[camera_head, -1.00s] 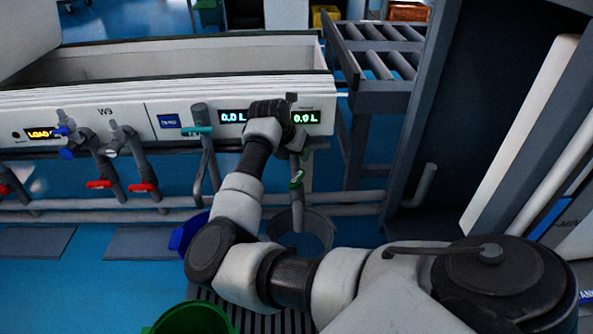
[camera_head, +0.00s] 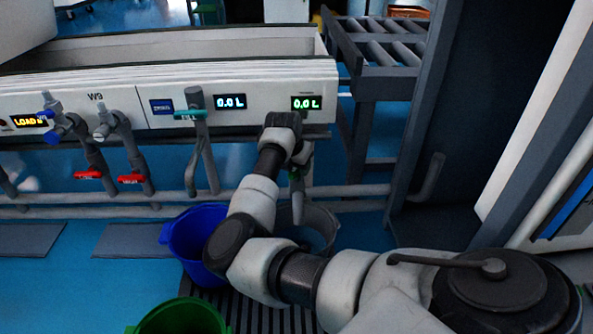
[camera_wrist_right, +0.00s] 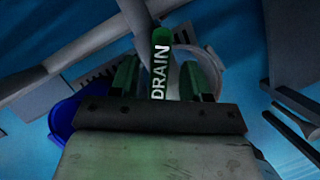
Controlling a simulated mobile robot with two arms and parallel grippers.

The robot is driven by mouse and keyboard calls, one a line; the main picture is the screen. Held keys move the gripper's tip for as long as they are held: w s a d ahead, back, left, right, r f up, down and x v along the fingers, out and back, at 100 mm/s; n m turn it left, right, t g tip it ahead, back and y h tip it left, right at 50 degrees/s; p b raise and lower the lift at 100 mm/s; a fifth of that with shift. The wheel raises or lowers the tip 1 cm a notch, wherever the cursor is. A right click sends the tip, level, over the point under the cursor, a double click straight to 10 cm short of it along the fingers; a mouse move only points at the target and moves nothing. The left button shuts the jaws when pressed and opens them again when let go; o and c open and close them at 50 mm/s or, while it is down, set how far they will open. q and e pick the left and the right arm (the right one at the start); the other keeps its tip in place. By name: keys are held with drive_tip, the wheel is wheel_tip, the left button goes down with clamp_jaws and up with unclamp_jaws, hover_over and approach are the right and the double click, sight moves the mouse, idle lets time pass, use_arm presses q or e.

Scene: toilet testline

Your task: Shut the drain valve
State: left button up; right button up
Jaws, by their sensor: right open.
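The drain valve's green handle (camera_wrist_right: 160,62), lettered DRAIN in white, shows in the right wrist view. My right gripper (camera_wrist_right: 164,72) is open, with one dark green finger on each side of the handle. I cannot tell whether either finger touches it. In the head view, a small part of the green handle (camera_head: 292,176) shows on the drain pipe (camera_head: 298,203), below my right wrist. My arm hides most of the valve and the fingertips there. My left gripper is not in view.
A blue bucket (camera_head: 178,240) and a grey bucket (camera_head: 322,225) stand on the floor below, with a green bucket (camera_head: 180,318) nearer. A teal-handled valve (camera_head: 190,115) and red-handled valves (camera_head: 131,179) are to the left. A grey frame post (camera_head: 425,110) stands at right.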

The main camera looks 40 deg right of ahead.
clamp_jaws()
idle(0.3)
drive_tip(key=shift+m+g+p, duration=0.35)
drive_tip(key=shift+m+g, duration=0.05)
drive_tip(key=shift+m, duration=0.6)
drive_tip(key=m+g, duration=0.1)
drive_tip(key=m, duration=0.1)
drive_tip(key=shift+w+f+m, duration=0.1)
drive_tip(key=shift+m, duration=0.2)
drive_tip(key=m+g, duration=0.1)
drive_tip(key=m, duration=0.1)
drive_tip(key=shift+m, duration=0.4)
drive_tip(key=m+b, duration=0.1)
drive_tip(key=m, duration=0.1)
drive_tip(key=m+g+b, duration=0.1)
drive_tip(key=m, duration=0.1)
drive_tip(key=shift+d+f+g+y, duration=0.1)
drive_tip(key=shift+g+y, duration=0.2)
drive_tip(key=shift+m, duration=0.3)
